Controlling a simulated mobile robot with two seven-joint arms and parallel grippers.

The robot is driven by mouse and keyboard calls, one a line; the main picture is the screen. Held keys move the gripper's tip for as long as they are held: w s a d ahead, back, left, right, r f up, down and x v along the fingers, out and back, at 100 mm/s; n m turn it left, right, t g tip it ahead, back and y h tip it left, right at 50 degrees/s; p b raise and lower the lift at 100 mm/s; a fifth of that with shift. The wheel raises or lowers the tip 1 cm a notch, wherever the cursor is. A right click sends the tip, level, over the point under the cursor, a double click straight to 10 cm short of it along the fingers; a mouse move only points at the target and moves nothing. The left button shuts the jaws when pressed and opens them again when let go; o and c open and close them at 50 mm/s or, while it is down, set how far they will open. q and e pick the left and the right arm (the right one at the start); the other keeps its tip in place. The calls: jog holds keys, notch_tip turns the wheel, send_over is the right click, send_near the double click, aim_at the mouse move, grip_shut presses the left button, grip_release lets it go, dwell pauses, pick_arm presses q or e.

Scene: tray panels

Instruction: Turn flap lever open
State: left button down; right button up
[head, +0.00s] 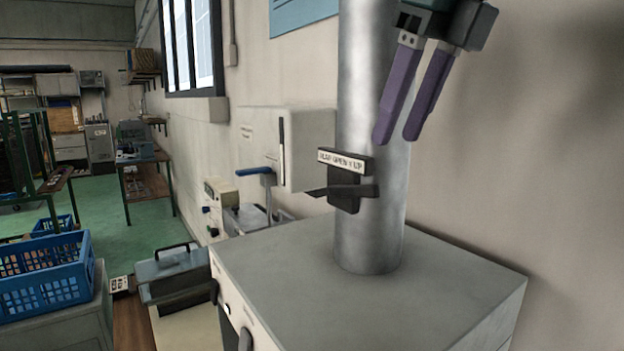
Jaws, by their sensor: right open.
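The flap lever (352,191) is a dark bar on a black block, mounted on the front of a grey metal pipe (370,230). The bar lies about level and sticks out to the left of the pipe. A small label plate (342,160) above it reads roughly "flap open" and a further word that is hard to make out. My right gripper (396,140) has two purple fingers, apart and empty. It comes down from the top right, in front of the pipe, with its fingertips above and to the right of the lever, not touching it. My left gripper is not in view.
The pipe rises from a grey cabinet (450,285) with a clear top. A wall box (308,140) and a blue-handled lever (254,171) are to the left. A blue crate (45,290) stands at far left. The wall is close on the right.

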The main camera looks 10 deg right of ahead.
aim_at(375, 186)
jog(key=b+x, duration=0.3)
jog(key=x, duration=0.5)
jog(key=shift+a+f, duration=0.15)
jog(key=shift+f, duration=0.25)
grip_shut()
jog(key=shift+r, duration=0.15)
dwell(0.8)
